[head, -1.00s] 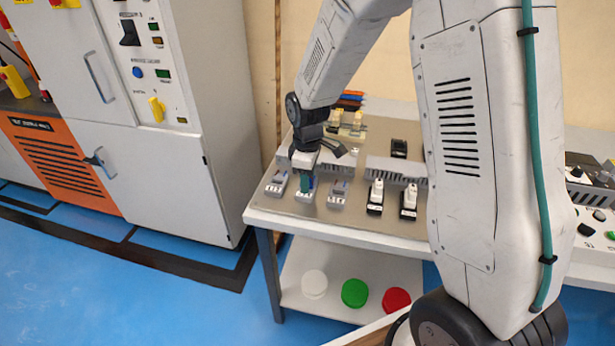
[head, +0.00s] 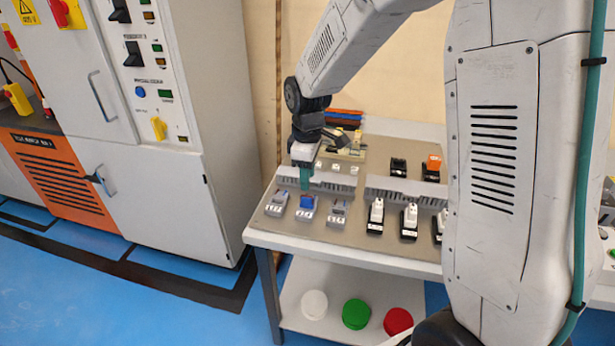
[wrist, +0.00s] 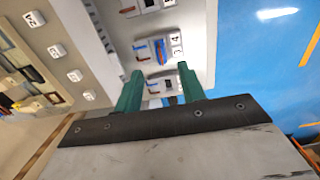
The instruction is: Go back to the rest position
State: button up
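My gripper (head: 305,186) is above the table's front left, with its green fingers pointing down. In the wrist view its two fingers (wrist: 160,76) stand apart with nothing held between them. A grey module with a blue top (head: 307,202) sits just below the fingertips, and a gap appears to separate them. The same blue-topped module also shows in the wrist view (wrist: 161,52), just beyond the fingertips. My arm is bent and reaches out over the table.
Grey modules (head: 277,204) and (head: 338,213) flank the blue-topped one. Black-and-white modules (head: 376,216) stand to the right, behind them grey slotted ducts (head: 405,188). A tall cabinet (head: 221,70) stands left. White, green (head: 356,314) and red discs lie on the lower shelf.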

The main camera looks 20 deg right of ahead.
dwell(0.3)
jog(key=shift+s+m, duration=0.4)
jog(key=shift+m, duration=0.1)
jog(key=s+d+r+m, duration=0.1)
jog(key=s+r+m, duration=0.2)
jog(key=s, duration=0.6)
jog(key=s+d+r+m+t, duration=0.1)
jog(key=s+r+m, duration=0.2)
jog(key=s+r, duration=0.4)
jog(key=s+d+r+m, duration=0.1)
jog(key=s+r+m, duration=0.2)
jog(key=s, duration=1)
notch_tip(320, 180, up, 3)
jog(key=shift+f+m, duration=0.15)
jog(key=shift+m, duration=0.25)
jog(key=shift+s, duration=0.1)
